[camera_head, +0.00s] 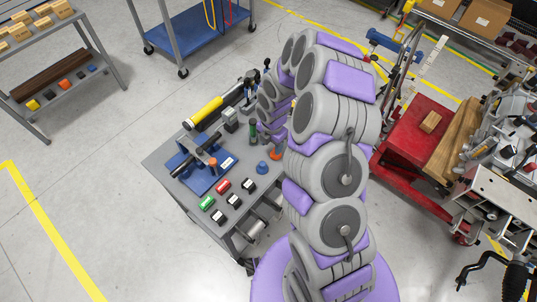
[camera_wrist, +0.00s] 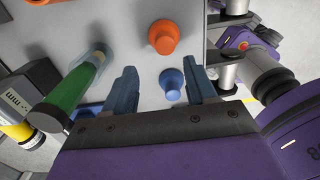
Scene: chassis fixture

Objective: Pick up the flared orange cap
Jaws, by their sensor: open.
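The flared orange cap (camera_wrist: 163,37) stands on the grey tabletop (camera_wrist: 125,25) at the upper middle of the wrist view. It also shows as a small orange shape beside my arm in the head view (camera_head: 276,155). My gripper (camera_wrist: 159,68) is open, its two blue fingers spread wide with nothing held. The orange cap lies beyond the fingertips, apart from both. A smaller blue cap (camera_wrist: 171,84) shows between the fingers in the wrist view and left of the orange shape in the head view (camera_head: 262,167). My arm hides the gripper in the head view.
A green cylinder (camera_wrist: 75,90) stands left of the fingers, with a dark box (camera_wrist: 32,85) beyond it. Metal cylinders (camera_wrist: 226,72) are at the right table edge. A blue fixture (camera_head: 205,170) and several coloured blocks (camera_head: 222,187) occupy the table's left part.

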